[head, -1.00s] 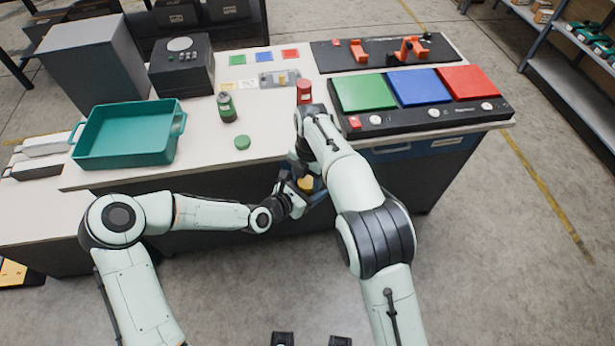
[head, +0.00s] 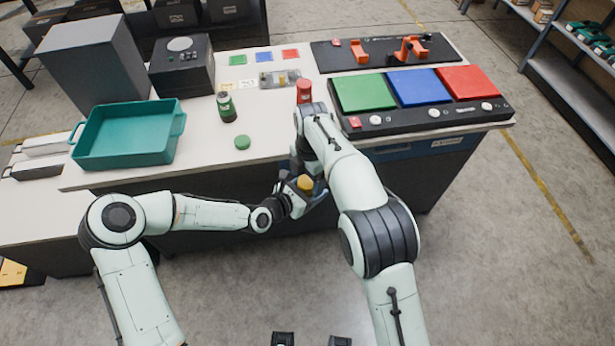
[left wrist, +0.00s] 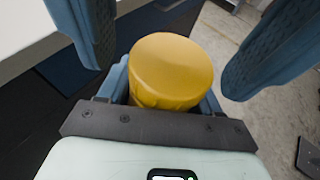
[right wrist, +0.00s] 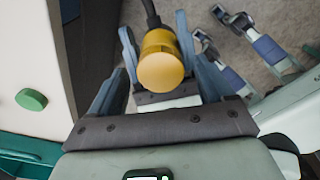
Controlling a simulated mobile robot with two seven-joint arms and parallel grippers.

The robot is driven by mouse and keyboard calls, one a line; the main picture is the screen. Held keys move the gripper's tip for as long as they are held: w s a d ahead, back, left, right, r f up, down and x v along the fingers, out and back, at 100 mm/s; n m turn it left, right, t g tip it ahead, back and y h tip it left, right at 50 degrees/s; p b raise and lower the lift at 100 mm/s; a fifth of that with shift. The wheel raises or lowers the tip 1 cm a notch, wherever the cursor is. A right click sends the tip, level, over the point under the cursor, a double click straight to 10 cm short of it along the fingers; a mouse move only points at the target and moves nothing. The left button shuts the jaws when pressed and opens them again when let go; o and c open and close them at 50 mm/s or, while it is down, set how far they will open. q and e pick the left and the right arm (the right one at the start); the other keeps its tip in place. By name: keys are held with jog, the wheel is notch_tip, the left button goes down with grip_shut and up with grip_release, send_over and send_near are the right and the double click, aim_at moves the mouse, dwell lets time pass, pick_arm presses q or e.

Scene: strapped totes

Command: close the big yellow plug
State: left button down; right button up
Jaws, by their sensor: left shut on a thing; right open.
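The big yellow plug (head: 305,183) is a short yellow cylinder with a round flat end, held off the front edge of the table. My left gripper (left wrist: 168,88) is shut on it, with its blue fingers on either side. My right gripper (right wrist: 160,80) is open, its fingers spread on both sides of the yellow end and apart from it. The plug also shows in the right wrist view (right wrist: 165,72) and in the left wrist view (left wrist: 172,62). In the head view the grippers overlap, hiding part of the plug.
A green bottle (head: 227,107), a loose green cap (head: 242,142) and a red bottle (head: 304,92) stand on the table. A teal tray (head: 128,160) is at left. Green, blue and red panels (head: 418,88) are at right. Open floor lies in front.

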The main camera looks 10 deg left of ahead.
jog(key=shift+w+d+r, duration=0.1)
jog(key=shift+r, duration=2.05)
jog(key=shift+c, duration=0.5)
jog(key=shift+w+d+r+n, duration=0.1)
jog(key=shift+r+n, duration=1.5)
jog(key=shift+r, duration=0.1)
jog(key=shift+f, duration=0.1)
jog(key=shift+s+f, duration=0.2)
jog(key=shift+f, duration=3.7)
